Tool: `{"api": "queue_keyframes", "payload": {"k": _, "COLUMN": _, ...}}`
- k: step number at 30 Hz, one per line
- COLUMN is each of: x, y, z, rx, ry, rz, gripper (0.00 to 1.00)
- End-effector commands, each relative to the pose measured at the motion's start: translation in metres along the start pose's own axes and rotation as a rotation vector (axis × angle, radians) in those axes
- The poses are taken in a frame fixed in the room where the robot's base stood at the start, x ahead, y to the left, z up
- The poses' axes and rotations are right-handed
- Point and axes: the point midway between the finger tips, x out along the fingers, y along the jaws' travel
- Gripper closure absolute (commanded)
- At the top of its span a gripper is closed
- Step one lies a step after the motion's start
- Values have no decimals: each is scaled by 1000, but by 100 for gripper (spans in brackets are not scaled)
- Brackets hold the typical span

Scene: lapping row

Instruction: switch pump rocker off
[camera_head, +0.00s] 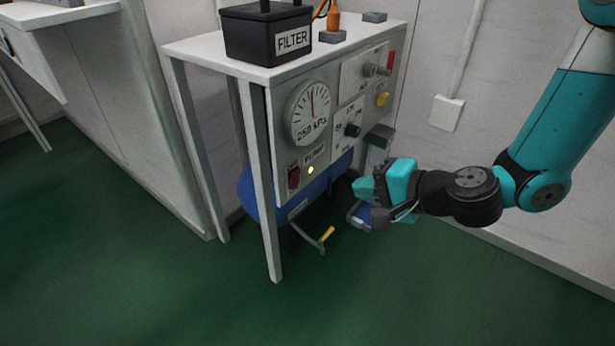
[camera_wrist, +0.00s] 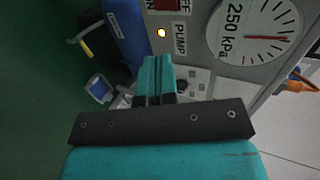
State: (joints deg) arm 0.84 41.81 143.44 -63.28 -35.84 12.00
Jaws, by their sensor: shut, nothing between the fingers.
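The red pump rocker (camera_head: 293,177) sits at the lower left of the panel, left of the PUMP label (camera_head: 314,154). Its tilt is too small to read. A small yellow lamp (camera_head: 311,170) glows beside it and also shows in the wrist view (camera_wrist: 161,33). In the wrist view the ON and OFF lettering is at the top edge, with the rocker largely cut off. My teal gripper (camera_head: 362,188) is shut and empty, to the right of the rocker and apart from it. Its fingertips also show in the wrist view (camera_wrist: 157,65), pointing towards the lamp.
A 250 kPa gauge (camera_head: 308,112) is above the rocker, with knobs and a yellow button (camera_head: 383,99) to its right. A black FILTER box (camera_head: 266,34) stands on the bench top. A blue tank (camera_head: 247,194) and yellow-handled lever (camera_head: 327,234) are underneath. Green floor in front is clear.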

Motion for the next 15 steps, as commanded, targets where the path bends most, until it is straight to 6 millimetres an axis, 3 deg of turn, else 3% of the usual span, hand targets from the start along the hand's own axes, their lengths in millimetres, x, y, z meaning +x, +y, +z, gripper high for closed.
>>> {"api": "queue_keyframes", "payload": {"k": 7, "x": 20, "y": 1, "z": 1, "rx": -6, "ry": -5, "rz": -1, "gripper": 100}}
{"api": "queue_keyframes", "payload": {"k": 15, "x": 77, "y": 1, "z": 2, "rx": -8, "ry": -5, "rz": -2, "gripper": 100}}
